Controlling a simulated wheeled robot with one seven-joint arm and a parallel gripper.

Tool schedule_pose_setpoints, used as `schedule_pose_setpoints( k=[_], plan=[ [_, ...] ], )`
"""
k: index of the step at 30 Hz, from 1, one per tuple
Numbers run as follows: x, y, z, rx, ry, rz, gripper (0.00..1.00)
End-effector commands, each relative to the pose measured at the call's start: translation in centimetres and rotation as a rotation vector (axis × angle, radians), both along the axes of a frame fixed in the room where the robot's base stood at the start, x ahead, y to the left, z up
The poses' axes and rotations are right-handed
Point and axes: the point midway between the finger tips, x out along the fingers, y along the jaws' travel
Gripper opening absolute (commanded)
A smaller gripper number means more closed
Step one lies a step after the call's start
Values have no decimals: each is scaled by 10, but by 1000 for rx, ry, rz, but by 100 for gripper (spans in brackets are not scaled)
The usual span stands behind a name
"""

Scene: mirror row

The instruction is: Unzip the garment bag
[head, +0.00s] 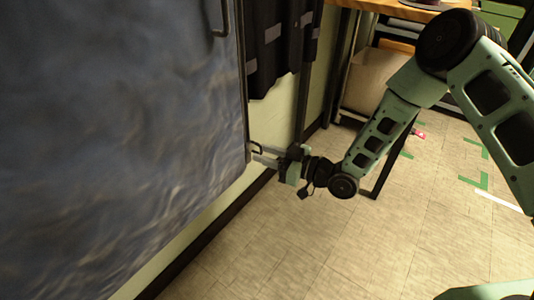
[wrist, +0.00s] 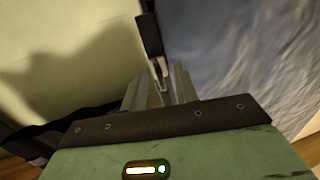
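The garment bag (head: 120,130) is a large blue-grey rippled sheet filling the left of the head view. In the wrist view the bag (wrist: 240,60) fills the upper right. A dark strip with a small metal pull (wrist: 157,66) comes down from the top of the wrist view, beside the bag's edge. My gripper (head: 264,156) is at the bag's lower right edge in the head view. In the wrist view its fingers (wrist: 163,88) stand apart, with the pull's lower end between their tips. Whether they touch the pull is hard to see.
Dark cloth (head: 277,50) hangs behind the bag's right edge. A dark upright post (head: 303,100) stands close behind my gripper. A wooden-topped table (head: 400,9) with a pale bin (head: 375,80) beneath is at the back. The tiled floor (head: 290,240) in front is clear.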

Motion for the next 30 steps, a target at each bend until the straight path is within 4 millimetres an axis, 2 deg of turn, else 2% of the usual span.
schedule_pose_setpoints(
  k=[4,8,24,30],
  plan=[
    [0,-2,2,1,-2,-1,30],
    [-5,-13,2,1,0,-2,30],
    [-59,-120,3,0,1,-4,30],
    [-73,-146,2,0,1,-2,30]
  ],
)
